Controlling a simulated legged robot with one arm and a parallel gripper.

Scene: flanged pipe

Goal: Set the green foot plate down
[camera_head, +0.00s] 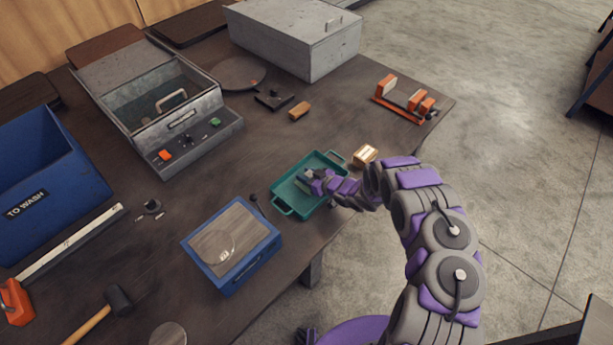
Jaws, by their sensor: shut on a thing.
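My gripper (314,178), with purple and grey links, reaches in from the right over a green tray (285,202) with a handle at each end. The tray lies near the table's front edge. The jaws are low inside the tray's outline and shut on a small piece, mostly hidden by the fingers. I take this piece for the green foot plate, but its shape and colour are too small to make out. I cannot tell whether it touches the tray floor.
A blue box with a wooden top (232,245) stands left of the tray. A small wooden block (365,155) lies just right of it.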

